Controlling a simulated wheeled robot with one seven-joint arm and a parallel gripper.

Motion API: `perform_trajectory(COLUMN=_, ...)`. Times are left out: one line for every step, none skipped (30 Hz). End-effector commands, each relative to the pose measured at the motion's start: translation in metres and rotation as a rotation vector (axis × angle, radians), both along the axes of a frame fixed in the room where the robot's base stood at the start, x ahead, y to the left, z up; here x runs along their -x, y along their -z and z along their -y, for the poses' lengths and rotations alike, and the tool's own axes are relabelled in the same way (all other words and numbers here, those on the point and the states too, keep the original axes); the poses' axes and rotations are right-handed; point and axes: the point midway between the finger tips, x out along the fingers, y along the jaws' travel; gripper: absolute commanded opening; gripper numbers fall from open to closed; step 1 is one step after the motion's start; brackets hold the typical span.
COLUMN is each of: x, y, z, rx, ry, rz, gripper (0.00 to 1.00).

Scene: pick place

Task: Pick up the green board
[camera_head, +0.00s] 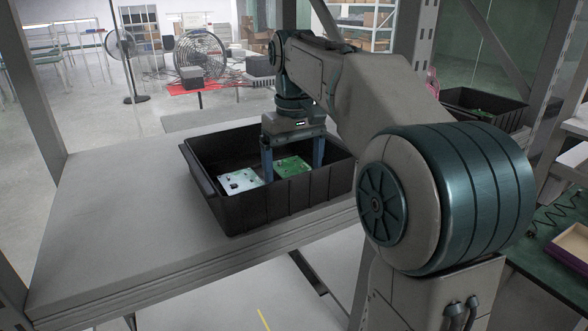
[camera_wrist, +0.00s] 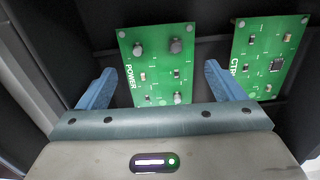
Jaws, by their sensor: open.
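A green board (camera_head: 292,166) lies in the black bin (camera_head: 275,200). In the wrist view this board (camera_wrist: 155,66) is marked POWER and carries several grey round parts. A second board (camera_head: 240,181) lies to its left in the head view and looks pale there. In the wrist view a second green board (camera_wrist: 267,55), with a dark chip and letters starting CT, is at the right. My gripper (camera_head: 293,170) points down into the bin with its blue fingers apart. In the wrist view the gripper (camera_wrist: 160,72) has the POWER board between its fingers, with gaps at both sides; the height above it is unclear.
The bin's dark walls stand around the boards and my fingers. The bin sits on a grey table (camera_head: 110,220), clear at the left. Another black bin (camera_head: 485,110) with green items is at the right, behind my arm. Metal frame posts flank the table.

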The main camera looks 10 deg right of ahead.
Motion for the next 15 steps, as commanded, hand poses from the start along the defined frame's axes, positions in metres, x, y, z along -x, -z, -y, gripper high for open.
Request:
perform_trajectory(x=0.0000, y=-0.0001, z=0.0000, rx=0.000, ry=0.000, rz=0.000, gripper=0.89)
perform_trajectory(x=0.0000, y=-0.0001, z=-0.0001, rx=0.000, ry=0.000, rz=0.000, gripper=0.89)
perform_trajectory(x=0.0000, y=-0.0001, z=-0.0001, rx=0.000, ry=0.000, rz=0.000, gripper=0.89)
perform_trajectory(x=0.0000, y=-0.0002, z=0.0000, rx=0.000, ry=0.000, rz=0.000, gripper=0.89)
perform_trajectory(x=0.0001, y=-0.0002, z=-0.0001, rx=0.000, ry=0.000, rz=0.000, gripper=0.84)
perform_trajectory(x=0.0001, y=-0.0002, z=-0.0001, rx=0.000, ry=0.000, rz=0.000, gripper=0.72)
perform_trajectory(x=0.0001, y=-0.0002, z=0.0000, rx=0.000, ry=0.000, rz=0.000, gripper=0.64)
perform_trajectory(x=0.0001, y=-0.0002, z=-0.0001, rx=0.000, ry=0.000, rz=0.000, gripper=0.56)
perform_trajectory(x=0.0001, y=-0.0002, z=0.0000, rx=0.000, ry=0.000, rz=0.000, gripper=0.45)
perform_trajectory(x=0.0001, y=-0.0003, z=-0.0001, rx=0.000, ry=0.000, rz=0.000, gripper=0.41)
perform_trajectory(x=0.0001, y=-0.0003, z=-0.0001, rx=0.000, ry=0.000, rz=0.000, gripper=0.41)
perform_trajectory(x=0.0001, y=-0.0003, z=-0.0001, rx=0.000, ry=0.000, rz=0.000, gripper=0.41)
perform_trajectory(x=0.0001, y=-0.0003, z=-0.0001, rx=0.000, ry=0.000, rz=0.000, gripper=0.41)
perform_trajectory(x=0.0001, y=-0.0003, z=-0.0001, rx=0.000, ry=0.000, rz=0.000, gripper=0.41)
perform_trajectory(x=0.0001, y=-0.0003, z=0.0000, rx=0.000, ry=0.000, rz=0.000, gripper=0.41)
